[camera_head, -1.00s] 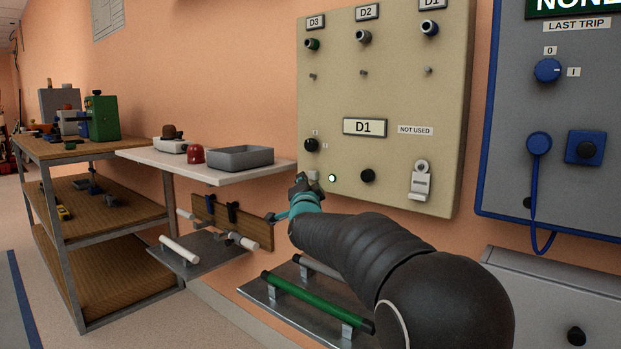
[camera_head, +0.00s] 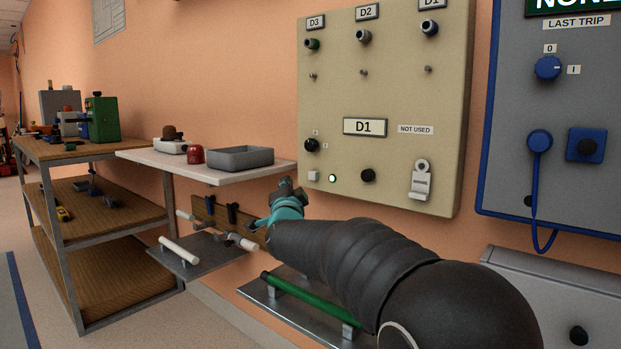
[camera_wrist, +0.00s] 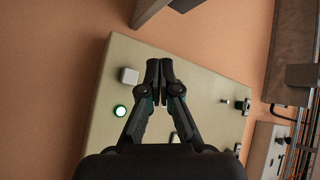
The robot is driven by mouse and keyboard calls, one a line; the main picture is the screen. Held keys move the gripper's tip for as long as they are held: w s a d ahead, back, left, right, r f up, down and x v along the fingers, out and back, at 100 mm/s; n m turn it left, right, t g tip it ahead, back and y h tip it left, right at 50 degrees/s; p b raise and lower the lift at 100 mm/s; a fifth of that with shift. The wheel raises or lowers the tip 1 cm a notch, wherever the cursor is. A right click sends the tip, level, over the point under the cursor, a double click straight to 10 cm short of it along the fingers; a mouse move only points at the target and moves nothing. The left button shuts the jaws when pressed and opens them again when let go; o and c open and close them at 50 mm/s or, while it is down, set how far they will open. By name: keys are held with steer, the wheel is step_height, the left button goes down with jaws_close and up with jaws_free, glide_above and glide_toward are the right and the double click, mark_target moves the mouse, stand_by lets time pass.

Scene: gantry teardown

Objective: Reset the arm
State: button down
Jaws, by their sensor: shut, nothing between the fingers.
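My gripper (camera_head: 286,186) is in front of the wall, left of the lower left corner of the beige panel (camera_head: 385,90). In the wrist view my gripper (camera_wrist: 160,64) has its two fingertips together with nothing between them, and the beige panel (camera_wrist: 200,75) lies behind it. The fingers appear clear of the panel.
A white shelf (camera_head: 225,172) with a grey tray (camera_head: 240,158) and a red object (camera_head: 196,154) is left of my gripper. Below are a rack with white rods (camera_head: 180,250) and a green bar (camera_head: 305,299). A blue-grey panel (camera_head: 560,110) hangs at right.

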stand_by(0.4)
